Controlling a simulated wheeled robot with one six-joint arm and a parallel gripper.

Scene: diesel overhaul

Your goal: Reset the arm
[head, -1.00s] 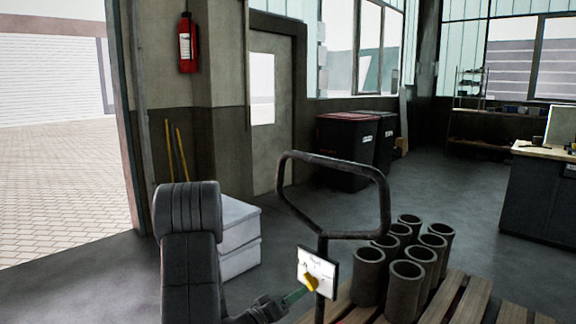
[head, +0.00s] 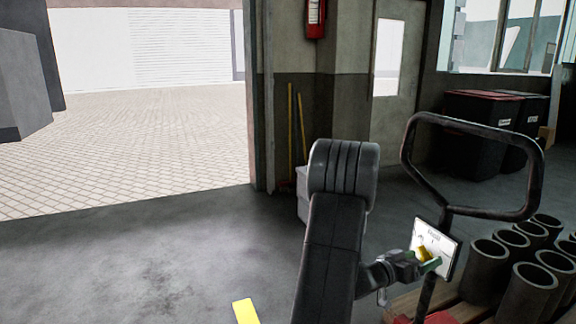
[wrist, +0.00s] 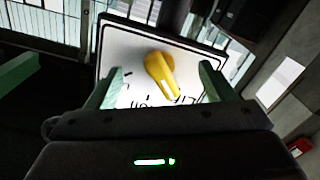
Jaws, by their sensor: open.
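My gripper (head: 432,263) has green fingers and is at a white panel (head: 447,243) on the upright of a dark handle frame. A yellow knob (head: 422,254) is on the panel. In the wrist view, my gripper (wrist: 163,80) is open, with one finger on each side of the yellow knob (wrist: 160,72). Gaps show between the knob and both fingers. The white panel (wrist: 137,52) lies behind them. Its lettering is partly hidden by the gripper.
The dark looped handle (head: 478,212) rises beside my arm. Several grey cylinders (head: 487,272) stand on a wooden pallet at right. Dark bins (head: 478,135) stand by the back wall. Open floor (head: 130,265) lies at left, with a yellow mark (head: 245,311) and a wide doorway.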

